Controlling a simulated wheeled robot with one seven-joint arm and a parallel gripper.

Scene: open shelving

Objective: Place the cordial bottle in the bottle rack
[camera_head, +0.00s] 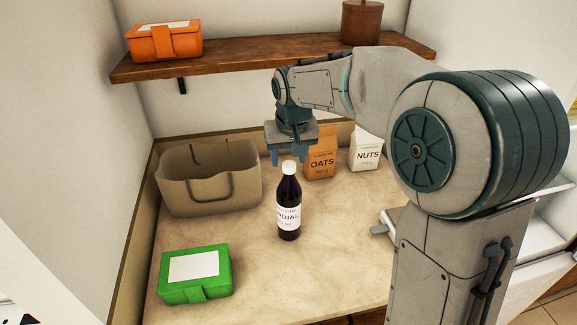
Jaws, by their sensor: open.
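The cordial bottle (289,212) is dark with a white cap and a white label. It stands upright on the counter, near the middle. My gripper (291,156) points down with its fingers apart and nothing between them. In the picture it is just above the bottle's cap; how far it is in depth is hard to tell. I cannot make out a bottle rack in this view; my arm hides part of the right side.
A beige bag (210,180) stands at the back left and a green box (195,274) at the front left. An oats packet (321,163) and a nuts packet (367,152) stand behind. Above, a wooden shelf (270,57) holds an orange box (164,41) and a brown canister (361,22).

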